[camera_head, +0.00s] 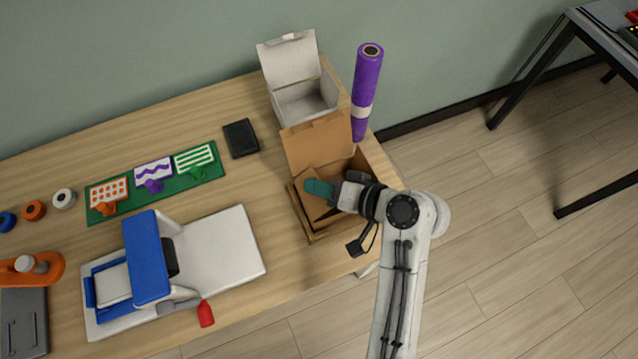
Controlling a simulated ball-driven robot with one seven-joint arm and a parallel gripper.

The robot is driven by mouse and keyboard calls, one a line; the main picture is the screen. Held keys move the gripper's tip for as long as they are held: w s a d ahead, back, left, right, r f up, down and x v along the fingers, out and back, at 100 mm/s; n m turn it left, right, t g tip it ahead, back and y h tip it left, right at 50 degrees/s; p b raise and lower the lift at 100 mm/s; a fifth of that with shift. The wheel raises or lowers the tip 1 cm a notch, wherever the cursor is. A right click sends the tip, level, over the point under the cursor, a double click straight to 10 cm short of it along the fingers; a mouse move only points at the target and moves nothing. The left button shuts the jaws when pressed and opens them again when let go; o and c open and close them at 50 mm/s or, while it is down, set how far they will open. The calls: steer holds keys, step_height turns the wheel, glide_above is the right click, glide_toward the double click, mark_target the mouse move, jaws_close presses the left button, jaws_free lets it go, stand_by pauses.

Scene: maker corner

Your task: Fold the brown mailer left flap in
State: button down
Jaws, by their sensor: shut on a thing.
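The brown mailer (310,237) is an open cardboard box near the table's right end. Its large lid (318,139) stands up at the back. The left flap (316,207) shows at the box's left side, under my fingers, and looks tilted inward over the opening.
An open white box (303,103) and an upright purple roll (367,85) stand behind the mailer. A black wallet-like item (241,138) lies to the left. A blue and white machine (150,265) and a green stamp mat (156,184) fill the left. Bare wood lies between.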

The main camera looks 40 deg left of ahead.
steer(key=c, duration=1.4)
jaws_free()
steer(key=shift+o, duration=0.2)
steer(key=v, duration=1.1)
steer(key=shift+b, duration=0.3)
